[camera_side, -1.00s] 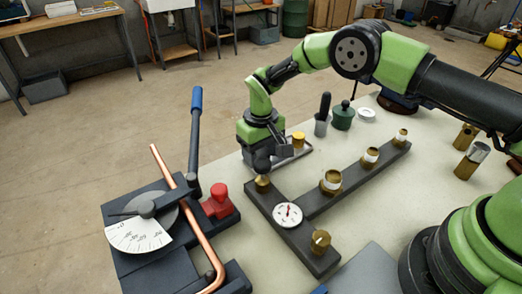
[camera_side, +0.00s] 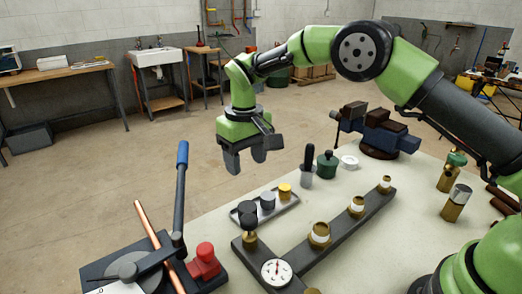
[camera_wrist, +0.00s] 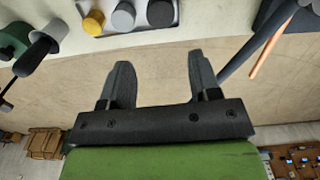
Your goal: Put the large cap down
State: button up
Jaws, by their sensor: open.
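A dark grey cap (camera_wrist: 160,13), the widest of the three in the wrist view, sits on a grey tray (camera_wrist: 140,36). It also shows in the side view (camera_side: 247,207), at the tray's near left end. A grey cap (camera_side: 267,200) and a small yellow cap (camera_side: 285,191) sit beside it in a row. My gripper (camera_side: 246,160) is open and empty, raised above and beyond the tray. In the wrist view its two fingers (camera_wrist: 158,68) stand apart with only floor between them. It touches no cap.
A dark manifold (camera_side: 342,222) with brass fittings and a dial gauge (camera_side: 277,271) lies in front of the tray. A pipe bender with a tall blue-handled lever (camera_side: 181,190) stands left. A green pot (camera_side: 327,164) and a vise (camera_side: 378,132) are to the right.

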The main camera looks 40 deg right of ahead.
jog(key=s+d+r+m+t+y, duration=0.1)
jog(key=s+d+r+t, duration=0.1)
jog(key=s+r, duration=0.45)
jog(key=s+d+r+m+t, duration=0.15)
jog(key=s+r, duration=0.25)
jog(key=r, duration=0.6)
jog(key=s+d+m+t+y, duration=0.1)
jog(key=s+d+m+t, duration=0.1)
jog(key=s, duration=1.5)
jog(key=shift+d+r+t, duration=0.3)
jog(key=shift+d+t, duration=0.2)
jog(key=shift+t, duration=0.35)
